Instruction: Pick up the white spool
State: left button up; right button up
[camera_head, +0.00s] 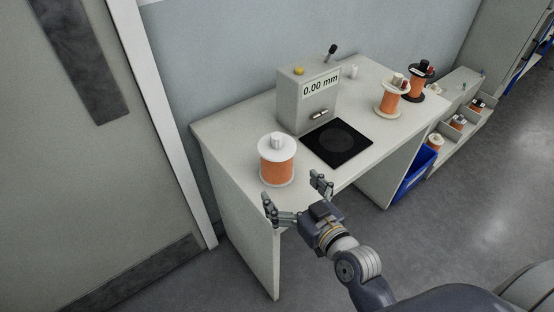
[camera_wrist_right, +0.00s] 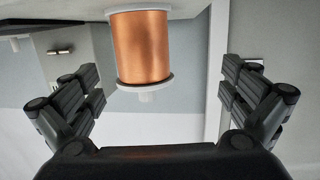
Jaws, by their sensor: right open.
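The white spool (camera_head: 277,160), wound with copper-orange wire, stands upright at the near left end of the table (camera_head: 228,150). My right gripper (camera_head: 294,194) is open and empty at the table's front edge, just in front of the spool, with its fingers spread to either side. In the right wrist view the spool (camera_wrist_right: 142,48) appears upside down between the two open fingers, ahead of them and apart from both. My left gripper is not in view.
A grey measuring box (camera_head: 308,97) reading 0.00 mm stands behind a black pad (camera_head: 336,142). A cream spool (camera_head: 390,97) and a black spool (camera_head: 419,80) stand farther right. A blue bin (camera_head: 414,176) is below. A door (camera_head: 85,130) is at left.

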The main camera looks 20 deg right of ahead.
aim_at(277, 150)
jog(key=shift+w+d+r+m+t+h, duration=0.35)
jog(key=shift+w+d+r+t, duration=0.25)
jog(key=shift+r, duration=0.2)
jog(key=w, duration=0.4)
jog(key=shift+w+a+p, duration=0.2)
jog(key=shift+p, duration=0.1)
jog(key=shift+w+a+f+p, duration=0.1)
jog(key=shift+w+f+p, duration=0.05)
jog(key=shift+w, duration=0.9)
jog(key=shift+w+a+f+p, duration=0.1)
jog(key=shift+w+f, duration=0.05)
jog(key=shift+w, duration=0.9)
jog(key=shift+w+a+f+p, duration=0.1)
jog(key=shift+w+f+p, duration=0.05)
jog(key=shift+w, duration=0.9)
jog(key=shift+s, duration=0.1)
jog(key=shift+c, duration=0.6)
jog(key=shift+d, duration=0.1)
jog(key=c, duration=1.8)
jog(key=shift+r, duration=0.25)
jog(key=shift+c, duration=0.5)
jog(key=shift+r, duration=0.1)
